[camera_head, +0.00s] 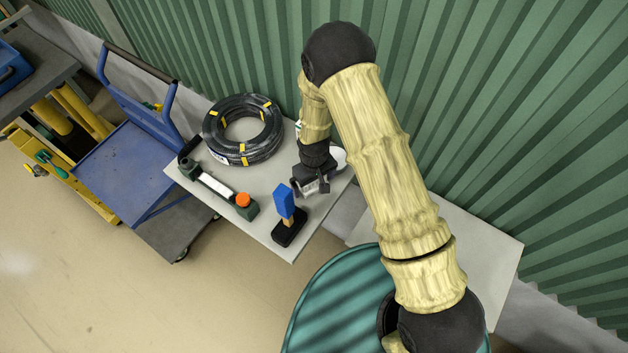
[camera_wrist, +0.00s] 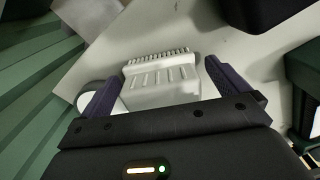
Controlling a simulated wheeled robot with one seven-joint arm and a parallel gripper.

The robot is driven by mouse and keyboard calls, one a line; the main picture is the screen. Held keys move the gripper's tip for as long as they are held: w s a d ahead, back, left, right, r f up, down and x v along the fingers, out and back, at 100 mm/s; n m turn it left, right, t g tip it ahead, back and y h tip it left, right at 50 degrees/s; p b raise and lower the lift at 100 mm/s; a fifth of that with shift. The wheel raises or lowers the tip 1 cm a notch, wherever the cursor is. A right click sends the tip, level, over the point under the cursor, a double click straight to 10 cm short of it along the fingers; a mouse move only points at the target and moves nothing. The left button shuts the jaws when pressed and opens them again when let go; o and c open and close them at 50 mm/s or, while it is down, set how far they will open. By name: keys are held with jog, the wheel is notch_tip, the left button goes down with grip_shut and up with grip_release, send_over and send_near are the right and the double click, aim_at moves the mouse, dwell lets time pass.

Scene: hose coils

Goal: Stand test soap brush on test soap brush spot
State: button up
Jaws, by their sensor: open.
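A pale grey brush-like piece with a row of short bristles, probably the soap brush (camera_wrist: 161,82), lies between my gripper's fingers in the wrist view. My gripper (camera_wrist: 160,92) is open around it, with a small gap on each side. In the head view my gripper (camera_head: 308,185) is low over the right part of the table, hiding most of the brush. A white round patch, possibly the spot, shows behind the gripper (camera_head: 340,157) and beside the left finger in the wrist view (camera_wrist: 88,101). I cannot tell whether the brush touches it.
On the grey table (camera_head: 265,225) are a black hose coil (camera_head: 243,150), a green fixture with an orange knob (camera_head: 243,201), and a blue block on a wooden handle (camera_head: 284,202) in a black base (camera_head: 290,232), close to my gripper. A green corrugated wall (camera_head: 230,45) stands behind.

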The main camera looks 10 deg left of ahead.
jog(key=shift+r, duration=0.15)
jog(key=shift+r+p, duration=2.45)
jog(key=shift+r, duration=1.4)
notch_tip(320, 180, up, 17)
jog(key=b, duration=0.5)
jog(key=shift+r, duration=0.2)
jog(key=shift+d, duration=0.1)
jog(key=s+d+m+t+b, duration=0.1)
jog(key=s+d+m+b, duration=0.1)
jog(key=d, duration=1)
jog(key=s+d+m+t+b, duration=0.1)
jog(key=s+d+m, duration=0.4)
jog(key=d, duration=0.8)
jog(key=shift+m+t+b, duration=0.3)
jog(key=shift+m+b, duration=0.2)
jog(key=shift+m, duration=0.3)
